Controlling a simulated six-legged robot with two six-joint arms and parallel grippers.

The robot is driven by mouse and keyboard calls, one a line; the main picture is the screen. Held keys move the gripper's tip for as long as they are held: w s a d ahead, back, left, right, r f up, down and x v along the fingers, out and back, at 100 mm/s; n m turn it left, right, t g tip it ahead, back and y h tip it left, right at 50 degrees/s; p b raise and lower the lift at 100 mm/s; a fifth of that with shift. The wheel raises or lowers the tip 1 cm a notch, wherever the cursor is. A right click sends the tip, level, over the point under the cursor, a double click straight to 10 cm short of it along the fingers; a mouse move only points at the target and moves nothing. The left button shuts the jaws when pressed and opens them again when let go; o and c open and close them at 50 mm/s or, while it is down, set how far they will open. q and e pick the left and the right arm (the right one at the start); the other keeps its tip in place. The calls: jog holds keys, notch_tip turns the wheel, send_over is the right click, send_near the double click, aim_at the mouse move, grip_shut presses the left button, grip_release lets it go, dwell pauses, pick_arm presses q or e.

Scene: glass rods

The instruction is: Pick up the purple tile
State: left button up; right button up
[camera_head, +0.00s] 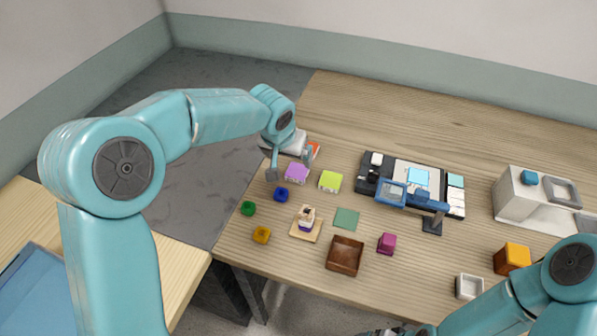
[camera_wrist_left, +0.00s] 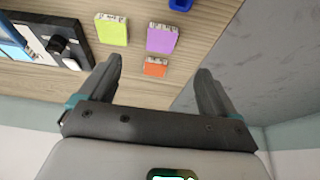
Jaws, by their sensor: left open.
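The purple tile (camera_head: 297,173) lies on the wooden table near its left edge, and it also shows in the left wrist view (camera_wrist_left: 162,38). My left gripper (camera_head: 290,164) is open and empty, just above and behind the tile, with its fingers apart. In the left wrist view, the tile lies beyond the gap between the fingertips (camera_wrist_left: 158,68). My right gripper (camera_head: 392,331) shows only in part at the bottom edge, and its jaws cannot be made out.
A lime tile (camera_head: 331,181) lies right of the purple one. An orange-red tile (camera_wrist_left: 155,67) lies behind it, partly hidden in the head view. A blue piece (camera_head: 281,195) sits in front. A black-framed tray (camera_head: 366,187) and blue device (camera_head: 391,195) stand to the right.

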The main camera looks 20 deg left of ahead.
pick_arm(q)
jog(key=p, duration=0.1)
send_near(296, 174)
jog(key=x, duration=0.2)
jog(key=shift+w+d+f, duration=0.1)
jog(key=shift+d+f, duration=0.1)
jog(key=shift+f, duration=0.15)
jog(key=shift+a+f, duration=0.1)
jog(key=shift+f, duration=0.15)
jog(key=shift+f+p, duration=0.3)
jog(key=shift+p, duration=0.15)
jog(key=x, duration=0.2)
jog(key=p+x, duration=0.1)
jog(key=x, duration=0.1)
jog(key=shift+w+a+f, duration=0.1)
jog(key=shift+w, duration=0.4)
jog(key=shift+f, duration=0.15)
jog(key=shift+s, duration=0.15)
jog(key=shift+c, duration=1.3)
jog(key=shift+f, duration=0.1)
jog(key=c, duration=1)
